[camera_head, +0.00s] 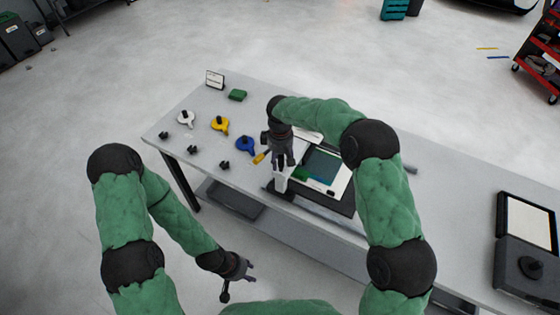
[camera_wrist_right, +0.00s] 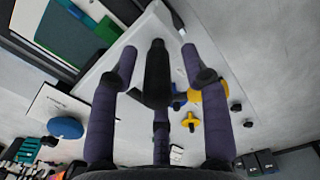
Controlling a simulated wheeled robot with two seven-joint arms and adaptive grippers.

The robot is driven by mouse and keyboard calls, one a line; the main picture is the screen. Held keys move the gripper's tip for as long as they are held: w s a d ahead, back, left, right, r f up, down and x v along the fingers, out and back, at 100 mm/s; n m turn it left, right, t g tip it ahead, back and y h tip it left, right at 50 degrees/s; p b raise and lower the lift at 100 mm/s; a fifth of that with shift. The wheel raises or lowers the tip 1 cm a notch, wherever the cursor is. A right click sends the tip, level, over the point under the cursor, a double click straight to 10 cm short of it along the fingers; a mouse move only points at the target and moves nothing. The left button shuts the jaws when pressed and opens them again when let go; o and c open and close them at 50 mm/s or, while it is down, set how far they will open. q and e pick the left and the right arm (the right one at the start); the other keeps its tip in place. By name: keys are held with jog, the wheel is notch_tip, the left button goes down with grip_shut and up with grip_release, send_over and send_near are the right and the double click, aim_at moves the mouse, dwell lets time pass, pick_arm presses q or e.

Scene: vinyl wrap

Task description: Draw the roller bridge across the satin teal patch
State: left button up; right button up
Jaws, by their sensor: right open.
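The teal patch (camera_head: 322,164) lies in a white-framed panel on the table, with a green strip at its left. It also shows at the upper left of the right wrist view (camera_wrist_right: 62,32). A white upright piece with a black base (camera_head: 281,183), seemingly the roller bridge, stands at the panel's left end. My right gripper (camera_head: 284,160) is open right above it. In the right wrist view, a black handle (camera_wrist_right: 156,72) stands between its spread fingers; I cannot tell whether they touch it. My left gripper (camera_head: 243,276) is open and empty, low in front of the table.
White, yellow (camera_head: 220,124) and blue (camera_head: 246,145) handled tools and several small black knobs lie on the table's left part. A green block (camera_head: 237,95) and a small sign (camera_head: 214,79) stand behind. A tray with a black knob (camera_head: 531,267) is at far right.

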notch_tip(320, 180, up, 11)
jog(key=shift+a+f, duration=0.1)
dwell(0.3)
dwell(0.4)
